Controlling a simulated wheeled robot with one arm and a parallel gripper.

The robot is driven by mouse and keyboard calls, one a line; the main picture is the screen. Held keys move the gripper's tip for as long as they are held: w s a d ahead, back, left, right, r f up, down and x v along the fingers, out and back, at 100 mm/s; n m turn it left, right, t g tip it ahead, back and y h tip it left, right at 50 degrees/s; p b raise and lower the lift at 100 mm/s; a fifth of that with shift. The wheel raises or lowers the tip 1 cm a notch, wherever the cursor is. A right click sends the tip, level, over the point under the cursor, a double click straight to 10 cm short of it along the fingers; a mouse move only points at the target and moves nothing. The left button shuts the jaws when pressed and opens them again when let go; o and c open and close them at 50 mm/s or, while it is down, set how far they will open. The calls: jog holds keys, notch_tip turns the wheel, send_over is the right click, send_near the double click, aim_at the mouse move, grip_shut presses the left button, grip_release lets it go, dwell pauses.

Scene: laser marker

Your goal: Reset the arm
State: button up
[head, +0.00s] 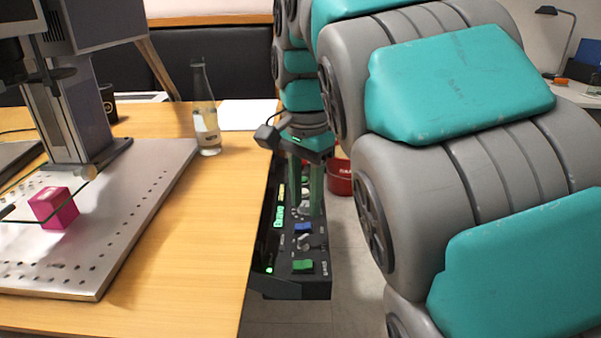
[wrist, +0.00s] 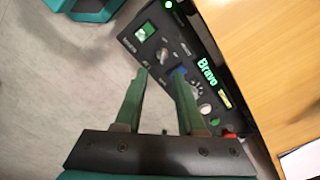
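My gripper (head: 306,205) points down over the black control panel (head: 290,288) at the table's right edge. In the wrist view my gripper (wrist: 162,74) has its two green fingers apart with nothing held between them. The panel (wrist: 218,87) there shows a glowing "Bravo" label, a green button (wrist: 145,31), knobs and a red button (wrist: 229,134). A blue switch (wrist: 181,71) is partly hidden by the right finger. My arm fills the right of the head view.
A magenta cube (head: 54,208) is at the metal plate (head: 125,215) of the laser marker (head: 62,105). A bottle (head: 205,115) and white paper (head: 247,114) are on the wooden table (head: 200,250). A red bucket (head: 340,178) stands behind the panel. Floor right of the panel is clear.

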jog(key=s+d+f+n+g, duration=0.1)
jog(key=s+d+f+n, duration=0.3)
jog(key=s+f, duration=0.6)
jog(key=s+d+f+n, duration=0.5)
jog(key=s+d+f, duration=0.4)
jog(key=s, duration=0.5)
jog(key=shift+s+f+g, duration=0.4)
